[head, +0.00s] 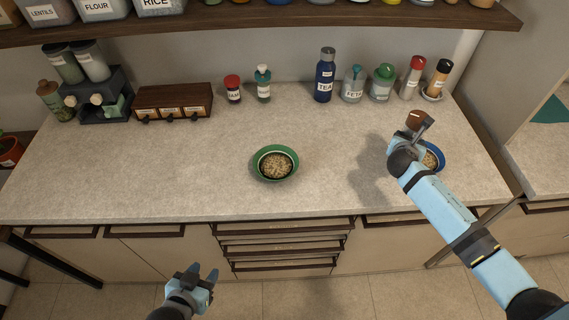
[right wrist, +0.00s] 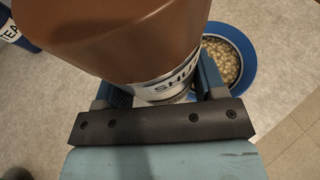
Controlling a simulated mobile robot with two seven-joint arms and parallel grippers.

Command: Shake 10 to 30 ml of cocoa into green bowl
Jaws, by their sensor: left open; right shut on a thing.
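The green bowl (head: 293,174) stands on the middle of the counter with pale grain-like pieces in it. My right gripper (head: 422,131) is shut on a brown-topped shaker (head: 415,119) at the right of the counter. In the right wrist view the shaker (right wrist: 130,35) is close up, with a white label partly hidden by the gripper; I cannot read the full word. The shaker is well to the right of the green bowl, near the blue bowl. My left gripper (head: 204,275) is open and empty, in front of the counter and below its edge.
A blue bowl (head: 441,157) with similar pieces is partly behind my right arm; it also shows in the right wrist view (right wrist: 248,50). A blue TEA bottle (head: 325,76), FETA jar (head: 353,85) and other containers line the back. The counter left of the green bowl is clear.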

